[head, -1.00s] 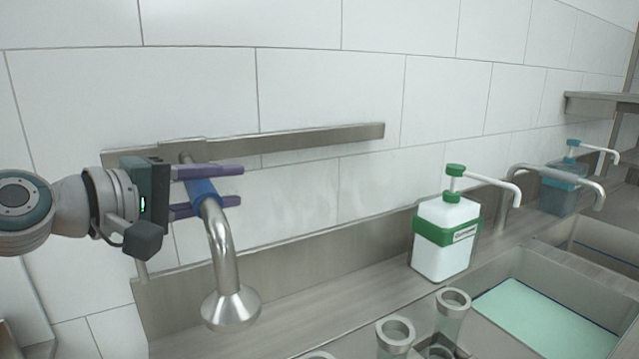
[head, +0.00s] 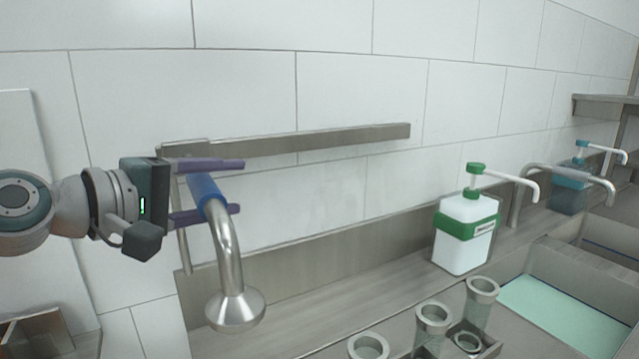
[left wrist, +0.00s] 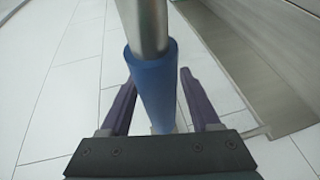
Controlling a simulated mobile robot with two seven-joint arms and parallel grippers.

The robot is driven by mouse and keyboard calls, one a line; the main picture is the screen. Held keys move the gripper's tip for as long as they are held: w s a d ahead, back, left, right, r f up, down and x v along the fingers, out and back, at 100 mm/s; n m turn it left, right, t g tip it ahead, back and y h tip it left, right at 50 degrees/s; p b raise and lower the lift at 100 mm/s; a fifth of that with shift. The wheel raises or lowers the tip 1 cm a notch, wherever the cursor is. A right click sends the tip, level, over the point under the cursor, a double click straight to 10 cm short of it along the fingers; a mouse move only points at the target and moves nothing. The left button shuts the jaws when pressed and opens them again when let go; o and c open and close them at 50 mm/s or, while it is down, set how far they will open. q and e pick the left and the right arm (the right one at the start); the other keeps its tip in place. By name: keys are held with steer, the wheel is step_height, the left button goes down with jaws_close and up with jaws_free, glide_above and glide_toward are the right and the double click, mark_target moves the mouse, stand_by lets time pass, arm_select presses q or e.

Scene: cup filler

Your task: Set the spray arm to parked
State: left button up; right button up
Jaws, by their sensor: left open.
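The spray arm is a bent metal pipe (head: 222,240) with a blue sleeve (head: 203,187) on its upper part and a flared spray head (head: 235,310) pointing down. It hangs in front of the wall rail, near the rail's left end. My left gripper (head: 240,186) is open, with its purple fingers above and below the sleeve. In the left wrist view, the blue sleeve (left wrist: 152,90) runs between the open fingers, with a small gap on each side. The pipe's upper end is partly hidden behind the fingers. My right gripper is not in view.
A metal rail (head: 330,138) runs along the tiled wall. A white pump bottle with a green band (head: 465,235) stands on the ledge to the right. Several metal-rimmed tubes (head: 433,317) and a basin (head: 560,310) are at the lower right. A blue pump bottle (head: 570,190) stands farther back.

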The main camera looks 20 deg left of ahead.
arm_select(q)
steer(key=shift+s, duration=0.1)
steer(key=shift+b+v, duration=0.95)
steer(key=shift+v, duration=3.9)
steer(key=shift+a+r, duration=0.1)
